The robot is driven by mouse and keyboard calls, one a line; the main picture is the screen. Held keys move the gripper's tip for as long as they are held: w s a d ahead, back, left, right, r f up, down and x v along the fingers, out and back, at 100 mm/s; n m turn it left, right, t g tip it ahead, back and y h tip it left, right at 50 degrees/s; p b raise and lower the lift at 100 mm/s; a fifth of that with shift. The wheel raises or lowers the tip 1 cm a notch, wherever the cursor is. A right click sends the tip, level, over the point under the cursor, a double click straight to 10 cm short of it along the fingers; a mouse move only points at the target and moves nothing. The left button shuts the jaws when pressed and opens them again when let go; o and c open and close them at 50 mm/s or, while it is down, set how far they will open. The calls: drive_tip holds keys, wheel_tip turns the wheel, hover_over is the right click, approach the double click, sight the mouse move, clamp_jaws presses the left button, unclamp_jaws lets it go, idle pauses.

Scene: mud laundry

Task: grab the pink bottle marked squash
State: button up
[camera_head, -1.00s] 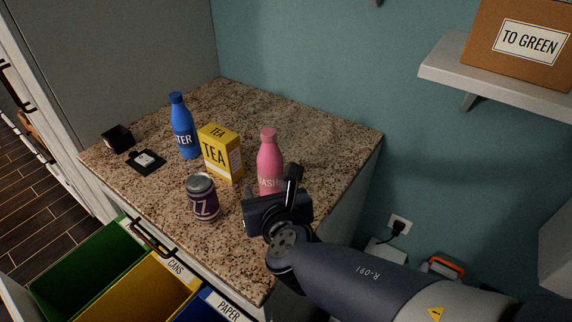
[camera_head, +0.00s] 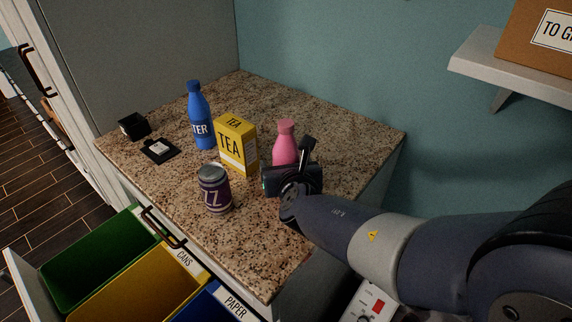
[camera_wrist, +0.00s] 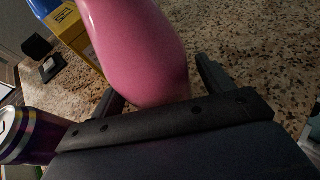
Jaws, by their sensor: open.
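The pink bottle (camera_head: 285,140) stands upright on the granite counter. My gripper (camera_head: 291,172) is in front of it and hides its lower part and its label in the head view. In the wrist view the pink bottle (camera_wrist: 140,50) is large and close, and its lower end reaches between my two fingers (camera_wrist: 160,88). The fingers are apart, one on each side of the bottle. I cannot tell whether either finger touches it.
A yellow tea box (camera_head: 237,147), a purple can (camera_head: 214,190) and a blue bottle (camera_head: 200,118) stand left of the pink bottle. A small black box (camera_head: 134,126) is farther left. Open bins (camera_head: 140,290) lie below the counter front. A shelf (camera_head: 500,68) juts out at upper right.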

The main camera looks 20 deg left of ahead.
drive_tip(key=shift+w, duration=0.1)
drive_tip(key=c, duration=1.1)
drive_tip(key=shift+o, duration=0.2)
